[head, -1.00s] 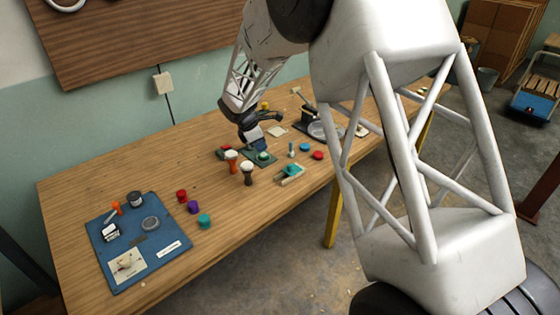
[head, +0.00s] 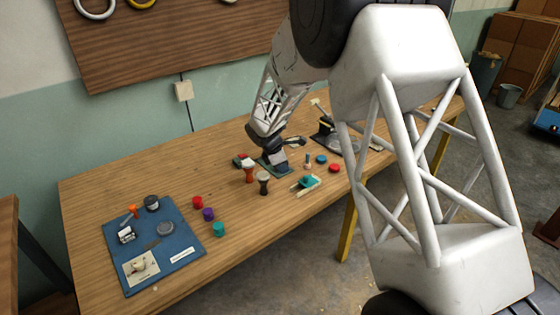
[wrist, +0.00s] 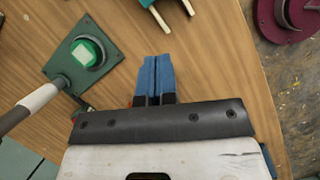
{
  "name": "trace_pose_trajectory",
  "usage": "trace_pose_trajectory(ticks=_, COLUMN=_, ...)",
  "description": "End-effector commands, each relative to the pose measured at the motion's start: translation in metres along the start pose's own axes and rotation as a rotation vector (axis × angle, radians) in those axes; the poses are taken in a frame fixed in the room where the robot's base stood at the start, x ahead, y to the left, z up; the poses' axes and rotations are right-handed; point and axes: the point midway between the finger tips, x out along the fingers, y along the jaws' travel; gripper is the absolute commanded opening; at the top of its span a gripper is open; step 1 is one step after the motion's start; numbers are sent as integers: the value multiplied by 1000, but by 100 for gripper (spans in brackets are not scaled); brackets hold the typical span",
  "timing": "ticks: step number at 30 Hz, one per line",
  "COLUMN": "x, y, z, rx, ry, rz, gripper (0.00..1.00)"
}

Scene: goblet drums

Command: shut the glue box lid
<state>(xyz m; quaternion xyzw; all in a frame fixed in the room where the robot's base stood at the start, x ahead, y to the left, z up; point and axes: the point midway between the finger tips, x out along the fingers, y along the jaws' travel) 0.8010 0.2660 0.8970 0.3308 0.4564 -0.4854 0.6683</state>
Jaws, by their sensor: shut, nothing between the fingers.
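I cannot tell which thing is the glue box, and no lid is clearly recognisable. My gripper (head: 277,163) is low over a dark green plate (head: 262,166) at the middle of the bench. In the wrist view, its two blue fingers (wrist: 157,70) are together with nothing between them. There the dark green plate (wrist: 62,66) lies to the left of the fingers, apart from them in the picture. It bears a dark round part with a bright green square (wrist: 86,51). In the head view my gripper hides most of this plate.
An orange goblet drum (head: 248,174) and a dark one (head: 263,185) stand close in front of my gripper. A teal piece on a wooden frame (head: 306,183) lies to the right. A blue mat (head: 185,238) with small items is at left. The bench between has coloured pots (head: 208,214).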

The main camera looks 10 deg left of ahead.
Motion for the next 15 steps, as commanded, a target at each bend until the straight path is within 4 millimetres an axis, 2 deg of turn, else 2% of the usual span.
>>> trace_pose_trajectory(ticks=8, x=44, y=0, z=0, rx=1, ry=0, rz=-2, gripper=0)
trace_pose_trajectory(ticks=15, x=54, y=0, z=26, rx=1, ry=0, rz=1, gripper=0)
